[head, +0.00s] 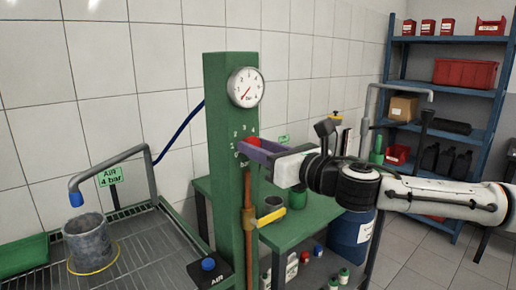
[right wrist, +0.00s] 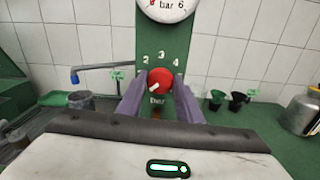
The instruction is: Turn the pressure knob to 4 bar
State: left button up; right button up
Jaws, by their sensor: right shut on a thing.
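The red pressure knob (head: 225,141) is on the green column (head: 228,75), below a round white gauge (head: 245,87). My right gripper (head: 244,147) is shut on the knob. In the right wrist view its purple fingers (right wrist: 158,92) stand on either side of the red knob (right wrist: 161,77). The knob's white mark points to the lower left, away from the printed 4 at the upper right. In the head view the gauge's red needle points to the lower left, at the low end of the scale. My left gripper is not in view.
A green sign (head: 110,177) reads "AIR 4 bar". A grey cylinder (head: 87,243) stands on the grated bench at left. A blue shelf (head: 450,40) stands at the back right.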

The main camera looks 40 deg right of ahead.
jog(key=m+b, duration=0.5)
jog(key=m, duration=3)
dwell(0.3)
